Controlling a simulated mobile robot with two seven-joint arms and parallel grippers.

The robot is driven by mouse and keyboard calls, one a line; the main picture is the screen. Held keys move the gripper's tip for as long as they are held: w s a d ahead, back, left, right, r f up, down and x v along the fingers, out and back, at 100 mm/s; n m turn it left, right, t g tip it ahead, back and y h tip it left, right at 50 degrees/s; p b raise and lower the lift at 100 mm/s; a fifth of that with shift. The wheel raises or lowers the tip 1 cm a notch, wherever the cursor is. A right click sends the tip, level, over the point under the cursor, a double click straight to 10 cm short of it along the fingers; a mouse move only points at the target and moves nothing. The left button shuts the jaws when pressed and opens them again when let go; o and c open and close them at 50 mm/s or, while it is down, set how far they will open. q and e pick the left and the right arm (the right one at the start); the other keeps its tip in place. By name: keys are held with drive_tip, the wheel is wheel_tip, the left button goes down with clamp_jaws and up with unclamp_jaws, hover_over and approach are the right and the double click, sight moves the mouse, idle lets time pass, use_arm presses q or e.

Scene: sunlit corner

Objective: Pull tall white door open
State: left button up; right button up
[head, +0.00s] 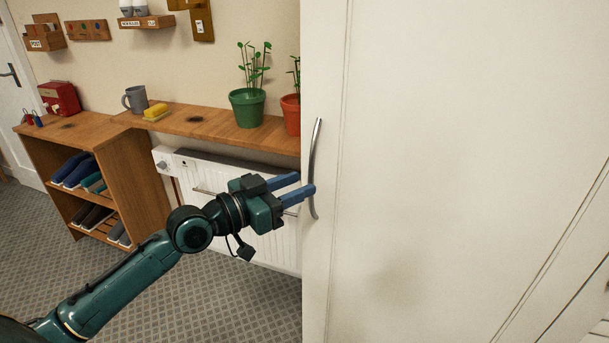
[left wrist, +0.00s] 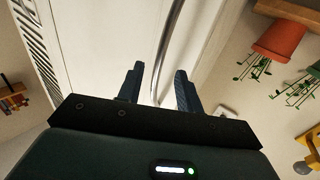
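The tall white door (head: 430,150) fills the right half of the head view, and it also shows in the left wrist view (left wrist: 105,35). A curved metal bar handle (head: 312,150) stands upright near its left edge. My left gripper (head: 307,184) is at the lower part of the handle, with its blue fingers pointing toward it. In the left wrist view the fingers (left wrist: 158,82) are apart, and the handle (left wrist: 168,50) runs through the gap between them. I cannot tell whether either finger touches it. My right gripper is in neither view.
A wooden shelf (head: 220,128) with a green plant pot (head: 247,108), an orange pot (head: 291,115) and a grey mug (head: 137,99) runs left of the door. A white radiator (head: 285,240) sits below it, close behind my left gripper. Grey carpet (head: 190,300) lies clear at lower left.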

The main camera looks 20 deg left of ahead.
use_arm(q)
drive_tip(key=shift+x, duration=1.3)
drive_tip(key=shift+c, duration=0.5)
clamp_jaws()
